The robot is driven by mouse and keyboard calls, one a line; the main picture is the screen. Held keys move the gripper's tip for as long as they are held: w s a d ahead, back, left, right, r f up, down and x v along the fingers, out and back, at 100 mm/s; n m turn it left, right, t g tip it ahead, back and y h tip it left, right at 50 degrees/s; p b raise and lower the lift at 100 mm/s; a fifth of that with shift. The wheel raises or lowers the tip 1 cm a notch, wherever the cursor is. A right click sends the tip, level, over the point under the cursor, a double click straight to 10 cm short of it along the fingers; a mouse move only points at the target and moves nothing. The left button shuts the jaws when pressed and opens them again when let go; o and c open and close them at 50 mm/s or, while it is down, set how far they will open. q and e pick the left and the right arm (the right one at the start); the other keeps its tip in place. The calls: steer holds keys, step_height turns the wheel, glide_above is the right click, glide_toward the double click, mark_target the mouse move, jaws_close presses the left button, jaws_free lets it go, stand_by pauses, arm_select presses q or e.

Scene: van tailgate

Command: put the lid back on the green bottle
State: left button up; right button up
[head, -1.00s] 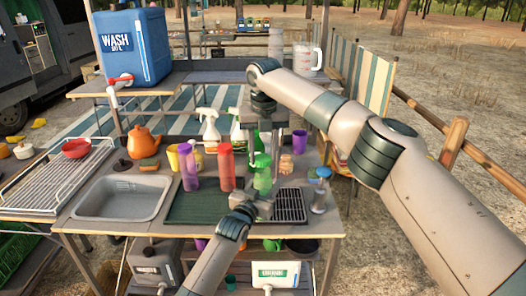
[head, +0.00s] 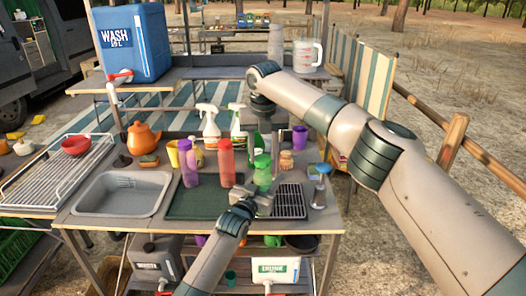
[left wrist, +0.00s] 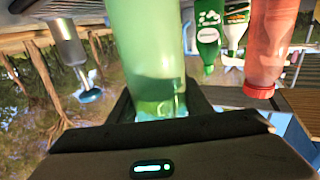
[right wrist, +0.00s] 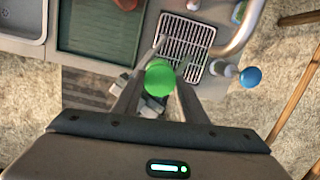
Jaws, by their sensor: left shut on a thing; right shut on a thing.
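My right gripper (head: 264,147) is directly above the bottle, pointing down. In the right wrist view the round green lid (right wrist: 160,78) is between its shut fingers. The lid covers what lies beneath it there, so I cannot tell whether it touches the bottle's mouth.
A red bottle (head: 227,164) and a purple bottle (head: 189,166) stand to the left. A black rack (head: 289,202) and a blue-topped dispenser (head: 320,187) are at right. Spray bottles (head: 208,123) stand behind. The green mat (head: 200,203) is mostly clear.

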steer(key=shift+f, duration=0.5)
steer(key=shift+f, duration=0.6)
stand_by(0.6)
steer(key=m, duration=0.4)
steer(key=shift+a+h, duration=0.15)
steer(key=shift+h, duration=0.15)
steer(key=m, duration=0.6)
steer(key=shift+w+g+h, duration=0.1)
steer(key=shift+g+h, duration=0.2)
steer(key=shift+h, duration=0.1)
steer(key=o, duration=1.1)
steer(key=shift+r, duration=0.1)
